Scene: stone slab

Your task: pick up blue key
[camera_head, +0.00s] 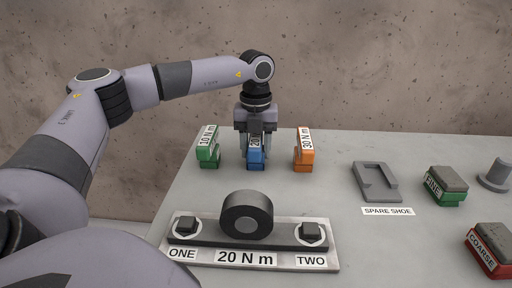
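The blue key (255,159) stands upright on the grey stone slab, between the green and orange keys. Its label, partly hidden by my gripper, starts with 20. My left gripper (255,150) points straight down over the blue key, with a finger on each side of it. The gaps between fingers and key are too small to tell whether they touch. The key's base appears level with its neighbours on the slab. My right gripper is not in view.
A green 10 N m key (208,148) and an orange 30 N m key (303,151) flank closely. In front is a 20 N m plate (190,255) with a black roller (247,214).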

